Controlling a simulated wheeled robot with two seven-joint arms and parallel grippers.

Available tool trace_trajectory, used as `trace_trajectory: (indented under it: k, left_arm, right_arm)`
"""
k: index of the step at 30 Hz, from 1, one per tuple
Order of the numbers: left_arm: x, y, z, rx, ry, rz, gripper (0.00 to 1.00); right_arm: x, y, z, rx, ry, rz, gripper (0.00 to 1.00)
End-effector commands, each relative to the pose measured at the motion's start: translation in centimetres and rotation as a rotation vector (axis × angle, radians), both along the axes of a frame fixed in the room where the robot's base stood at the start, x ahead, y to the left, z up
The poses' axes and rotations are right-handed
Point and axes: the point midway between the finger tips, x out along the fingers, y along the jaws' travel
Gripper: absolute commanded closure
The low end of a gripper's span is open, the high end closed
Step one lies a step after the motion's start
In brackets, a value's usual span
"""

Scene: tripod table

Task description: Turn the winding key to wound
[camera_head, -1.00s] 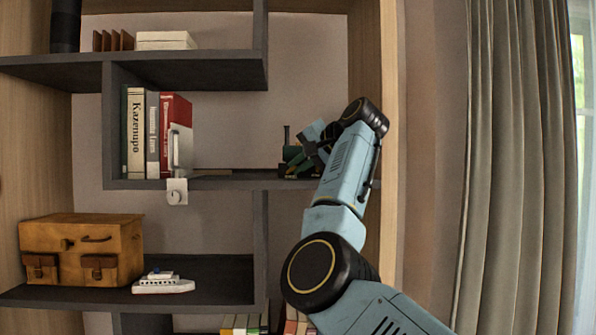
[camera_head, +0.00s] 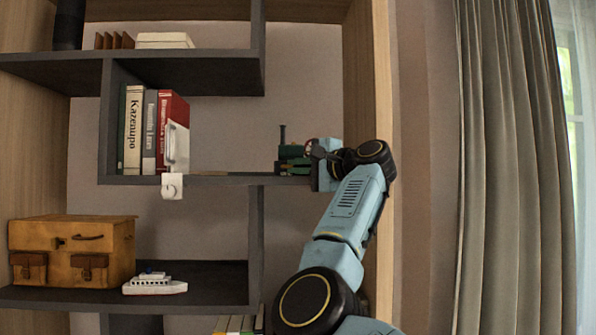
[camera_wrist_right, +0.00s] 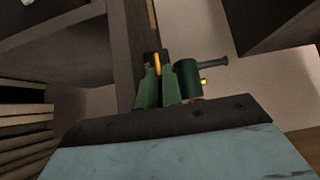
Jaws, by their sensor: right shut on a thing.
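A small green toy locomotive (camera_head: 291,158) with a dark upright chimney stands at the right end of the middle shelf. In the right wrist view the green toy (camera_wrist_right: 187,80) lies straight ahead, with its chimney and small brass-coloured parts showing. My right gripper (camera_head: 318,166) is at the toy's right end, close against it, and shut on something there. That is where the winding key appears to be, but the gripper hides the key, so its angle cannot be told. My left gripper is not in view.
A brown case (camera_head: 72,245) and a toy boat (camera_head: 154,284) are on the lower shelf. A wooden side panel (camera_head: 385,80) rises right of my arm.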

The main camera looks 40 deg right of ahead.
Motion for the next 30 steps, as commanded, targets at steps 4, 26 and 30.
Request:
trace_trajectory:
  k: [4, 26, 30]
  left_arm:
    - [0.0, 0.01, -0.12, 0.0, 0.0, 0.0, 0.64]
    - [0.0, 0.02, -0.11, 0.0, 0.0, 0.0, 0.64]
    - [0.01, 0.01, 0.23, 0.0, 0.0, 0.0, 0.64]
  right_arm:
    - [0.03, 0.02, -0.1, 0.01, -0.004, 0.0, 1.0]
    - [0.05, 0.03, -0.18, 0.009, -0.001, 0.001, 0.84]
    - [0.06, 0.01, -0.01, -0.007, 0.01, 0.001, 0.84]
